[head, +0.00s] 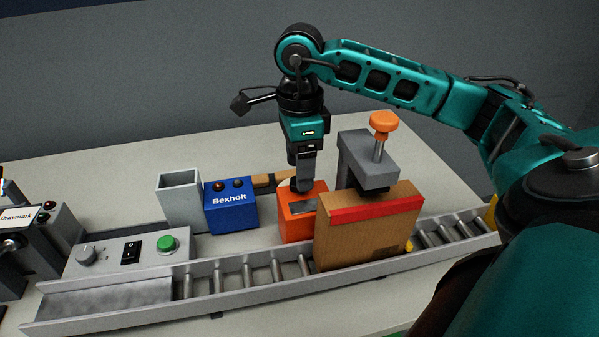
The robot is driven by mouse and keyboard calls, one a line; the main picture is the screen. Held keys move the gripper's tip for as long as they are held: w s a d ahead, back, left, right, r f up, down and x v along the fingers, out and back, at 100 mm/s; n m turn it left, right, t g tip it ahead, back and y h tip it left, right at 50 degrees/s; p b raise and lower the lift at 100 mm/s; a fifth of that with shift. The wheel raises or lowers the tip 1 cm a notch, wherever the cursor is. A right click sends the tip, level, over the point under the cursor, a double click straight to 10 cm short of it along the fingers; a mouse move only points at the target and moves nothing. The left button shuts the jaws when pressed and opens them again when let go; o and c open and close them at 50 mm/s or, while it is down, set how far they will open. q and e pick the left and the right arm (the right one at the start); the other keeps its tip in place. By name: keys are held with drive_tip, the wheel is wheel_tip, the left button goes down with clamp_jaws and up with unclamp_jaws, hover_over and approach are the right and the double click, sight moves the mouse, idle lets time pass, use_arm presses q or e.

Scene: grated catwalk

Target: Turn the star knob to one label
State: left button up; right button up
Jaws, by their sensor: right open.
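My right gripper (303,186) points down, with its fingertips at the top of an orange box (297,226). It is open; the gap between its fingers is hard to see from here. An orange knob (383,122) stands on a metal post over a grey block, to the right of the gripper and apart from it. A small grey knob (86,255) sits on the grey control panel (112,246) at the left. I cannot tell for sure which knob is the star knob, and no position labels are readable. My left gripper is not in view.
A roller conveyor (250,286) crosses the front, with a red-taped carton (362,242) on it. A blue Bexholt box (231,207) and an open grey bin (181,202) stand left of the orange box. The panel has a green button (167,243).

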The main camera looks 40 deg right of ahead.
wheel_tip(320, 180, down, 2)
drive_tip(key=shift+f, duration=0.1)
drive_tip(key=shift+c, duration=0.4)
drive_tip(key=c, duration=0.9)
drive_tip(key=shift+c, duration=0.2)
